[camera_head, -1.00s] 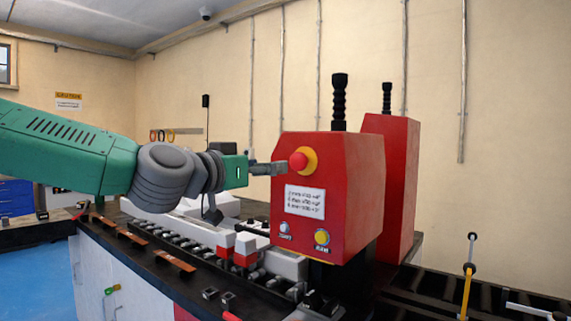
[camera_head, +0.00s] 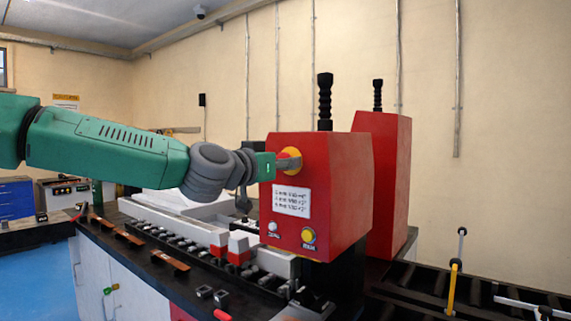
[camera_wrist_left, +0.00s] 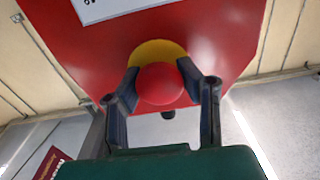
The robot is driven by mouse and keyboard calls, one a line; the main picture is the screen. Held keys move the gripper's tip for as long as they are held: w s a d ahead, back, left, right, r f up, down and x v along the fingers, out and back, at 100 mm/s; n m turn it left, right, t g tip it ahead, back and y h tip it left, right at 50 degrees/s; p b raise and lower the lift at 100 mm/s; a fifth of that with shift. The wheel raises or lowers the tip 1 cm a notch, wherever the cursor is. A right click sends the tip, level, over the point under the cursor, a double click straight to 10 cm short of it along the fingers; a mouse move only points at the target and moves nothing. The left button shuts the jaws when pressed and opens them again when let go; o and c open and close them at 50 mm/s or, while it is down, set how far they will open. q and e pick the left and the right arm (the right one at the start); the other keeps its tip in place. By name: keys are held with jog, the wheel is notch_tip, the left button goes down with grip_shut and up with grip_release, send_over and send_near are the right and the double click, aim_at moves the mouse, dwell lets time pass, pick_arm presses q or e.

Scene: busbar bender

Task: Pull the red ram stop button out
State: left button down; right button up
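The red ram stop button (camera_wrist_left: 160,84) is a round knob on a yellow base (camera_wrist_left: 152,52), on the front of a red machine housing (camera_head: 310,220). My left gripper (camera_wrist_left: 158,72) reaches it from the left. In the left wrist view its two dark fingers stand on either side of the knob, tips close to its edges and near the yellow base. I cannot tell if they press on it. In the head view the gripper (camera_head: 285,163) covers the knob, and the yellow base (camera_head: 291,153) shows behind it. My right gripper is not in view.
Below the button are a white label plate (camera_head: 291,201), a small white button (camera_head: 272,226) and a yellow button (camera_head: 308,235). A second red housing (camera_head: 388,180) stands behind. The dark bench (camera_head: 190,285) below holds copper-coloured bars (camera_head: 170,261) and small parts.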

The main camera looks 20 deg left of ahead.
pick_arm(q)
jog(key=shift+s+a+f, duration=0.1)
jog(key=shift+s+f, duration=0.2)
jog(key=shift+s, duration=0.3)
jog(key=c, duration=1.2)
grip_release()
jog(key=shift+o, duration=0.9)
jog(key=shift+s+a, duration=0.1)
jog(key=shift+s, duration=0.05)
jog(key=shift+s+a, duration=0.1)
jog(key=shift+a, duration=0.25)
jog(key=shift+s, duration=0.1)
